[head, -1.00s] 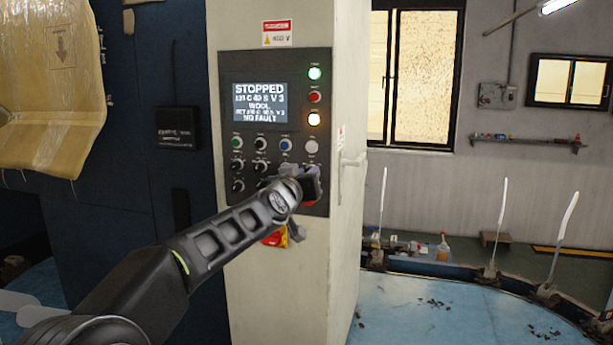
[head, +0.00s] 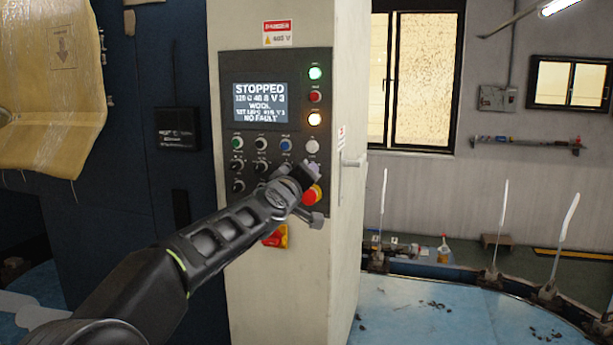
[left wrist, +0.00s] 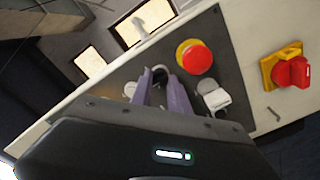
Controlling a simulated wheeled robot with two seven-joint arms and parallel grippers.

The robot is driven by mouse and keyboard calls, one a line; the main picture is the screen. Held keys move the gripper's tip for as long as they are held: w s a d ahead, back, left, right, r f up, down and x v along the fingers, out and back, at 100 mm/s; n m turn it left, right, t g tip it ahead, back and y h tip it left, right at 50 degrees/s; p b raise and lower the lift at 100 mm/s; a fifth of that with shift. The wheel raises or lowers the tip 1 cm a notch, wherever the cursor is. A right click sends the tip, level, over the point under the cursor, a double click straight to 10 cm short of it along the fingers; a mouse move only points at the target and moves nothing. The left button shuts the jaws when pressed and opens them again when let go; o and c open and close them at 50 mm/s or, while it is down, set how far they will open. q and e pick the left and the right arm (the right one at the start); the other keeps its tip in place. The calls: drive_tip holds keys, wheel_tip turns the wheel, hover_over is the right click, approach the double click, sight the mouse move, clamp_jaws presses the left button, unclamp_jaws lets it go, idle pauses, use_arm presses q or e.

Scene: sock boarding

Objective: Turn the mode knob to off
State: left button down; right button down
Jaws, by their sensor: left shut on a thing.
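The control panel (head: 227,120) is on the front of a cream cabinet, and its screen (head: 260,102) reads STOPPED and NO FAULT. My left gripper (head: 312,171) is at the panel's right column, between the white button (head: 312,146) and the red emergency stop (head: 312,193). In the left wrist view its fingers (left wrist: 163,84) are shut on a dark knob (left wrist: 160,71), taken as the mode knob. The red stop (left wrist: 197,59) is right beside the fingers. The knob's label and pointer cannot be read. My right gripper is not in view.
Several black knobs (head: 237,165) and coloured buttons (head: 286,144) lie close left of the gripper. A red and yellow rotary switch (head: 276,237) sits below the panel.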

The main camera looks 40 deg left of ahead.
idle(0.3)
use_arm(q)
drive_tip(key=c, duration=1.3)
unclamp_jaws()
drive_tip(key=shift+o, duration=0.2)
drive_tip(key=shift+s, duration=0.1)
drive_tip(key=b+v, duration=0.1)
drive_tip(key=v, duration=0.6)
drive_tip(key=shift+s+d, duration=0.15)
drive_tip(key=shift+s, duration=0.2)
